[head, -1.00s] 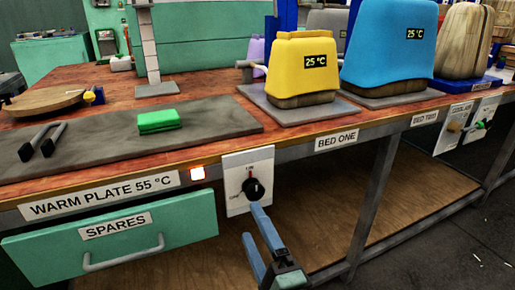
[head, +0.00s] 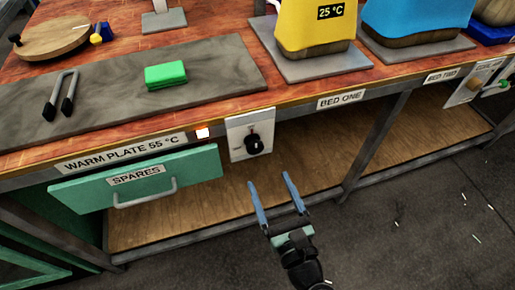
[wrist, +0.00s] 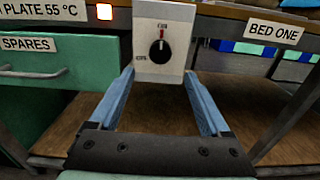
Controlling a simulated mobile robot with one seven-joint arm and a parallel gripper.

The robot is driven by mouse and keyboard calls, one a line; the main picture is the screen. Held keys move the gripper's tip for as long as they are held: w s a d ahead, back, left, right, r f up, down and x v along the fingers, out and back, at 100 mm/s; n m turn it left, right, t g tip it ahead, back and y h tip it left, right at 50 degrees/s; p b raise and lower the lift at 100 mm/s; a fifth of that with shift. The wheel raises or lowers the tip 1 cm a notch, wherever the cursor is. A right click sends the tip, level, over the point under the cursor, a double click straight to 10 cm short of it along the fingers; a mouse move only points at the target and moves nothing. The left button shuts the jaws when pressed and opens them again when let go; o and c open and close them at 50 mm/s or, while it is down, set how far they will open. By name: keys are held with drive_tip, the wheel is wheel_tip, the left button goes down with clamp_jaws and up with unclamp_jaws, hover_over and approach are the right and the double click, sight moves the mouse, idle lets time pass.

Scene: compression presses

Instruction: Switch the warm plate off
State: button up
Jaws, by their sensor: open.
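The warm plate (head: 110,112) is a dark grey slab on the bench, labelled WARM PLATE 55 °C (head: 120,154). Below its right end, a white switch panel (head: 236,129) on the bench front carries a black rotary knob (head: 254,145). In the wrist view the knob (wrist: 159,52) has a red mark pointing straight up, with small hard-to-read labels above and to the left. A lamp (head: 203,133) left of the panel glows orange-white. My gripper (head: 270,180) is open and empty, in front of and below the knob, apart from it. Its blue fingers (wrist: 159,73) straddle the panel's lower part in the wrist view.
The green SPARES drawer (head: 190,172) is left of the panel. A green block (head: 165,75) and black-tipped tongs (head: 63,95) lie on the plate. A yellow press (head: 315,28) stands right of it. A lower wooden shelf (head: 330,160) lies under the bench.

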sight(256, 151)
drive_tip(key=b+x, duration=0.1)
drive_tip(key=x, duration=0.8)
drive_tip(key=shift+w+a, duration=0.1)
drive_tip(key=shift+w, duration=0.1)
clamp_jaws()
